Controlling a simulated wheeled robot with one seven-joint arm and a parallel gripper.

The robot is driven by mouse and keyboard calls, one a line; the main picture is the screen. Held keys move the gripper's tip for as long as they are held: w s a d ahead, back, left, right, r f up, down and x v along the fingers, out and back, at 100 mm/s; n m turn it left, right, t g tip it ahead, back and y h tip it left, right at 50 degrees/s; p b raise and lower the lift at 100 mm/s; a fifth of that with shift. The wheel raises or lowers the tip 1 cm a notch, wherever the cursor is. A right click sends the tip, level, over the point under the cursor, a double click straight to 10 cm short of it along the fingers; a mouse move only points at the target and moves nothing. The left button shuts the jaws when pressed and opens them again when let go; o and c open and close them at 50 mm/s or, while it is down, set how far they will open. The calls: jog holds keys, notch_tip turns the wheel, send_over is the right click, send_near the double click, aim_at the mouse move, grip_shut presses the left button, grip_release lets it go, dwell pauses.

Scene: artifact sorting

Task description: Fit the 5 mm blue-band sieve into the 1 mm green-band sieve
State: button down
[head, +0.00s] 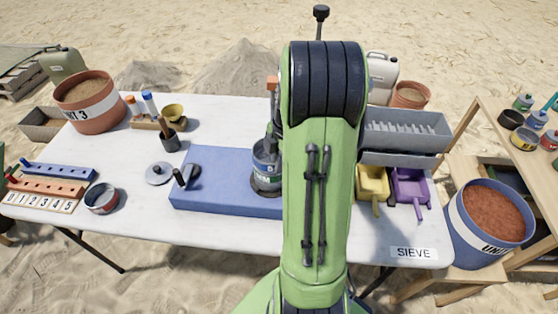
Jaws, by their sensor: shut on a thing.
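My green arm stands across the middle of the view and hides much of the table behind it. My gripper (271,132) shows as a dark, narrow part at the arm's left edge, pointing down. Its fingertips are too small and too covered to see clearly. Directly below it is a grey, round sieve stack (265,178) with lettering on its side, over the blue mat. The blue-band sieve appears to be its upper part, at the gripper. The green-band sieve cannot be told apart clearly, and I cannot tell whether the two are seated or apart.
The blue mat (215,200) lies on the white table (130,225). A black-handled tool (187,177), a grey lid (158,173) and a round pan with a reddish inside (102,198) are left. Yellow (373,184) and purple (411,185) scoops and grey trays (405,130) are right.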

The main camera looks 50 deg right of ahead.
jog(key=shift+f+b, duration=0.4)
jog(key=shift+f, duration=0.1)
jog(key=c, duration=1.2)
grip_release()
jog(key=shift+r, duration=0.1)
jog(key=shift+o, duration=0.2)
jog(key=shift+r, duration=0.1)
notch_tip(320, 180, up, 15)
jog(key=s+d+p, duration=0.1)
jog(key=d+p, duration=0.1)
jog(key=p, duration=0.3)
jog(key=shift+s+r, duration=0.15)
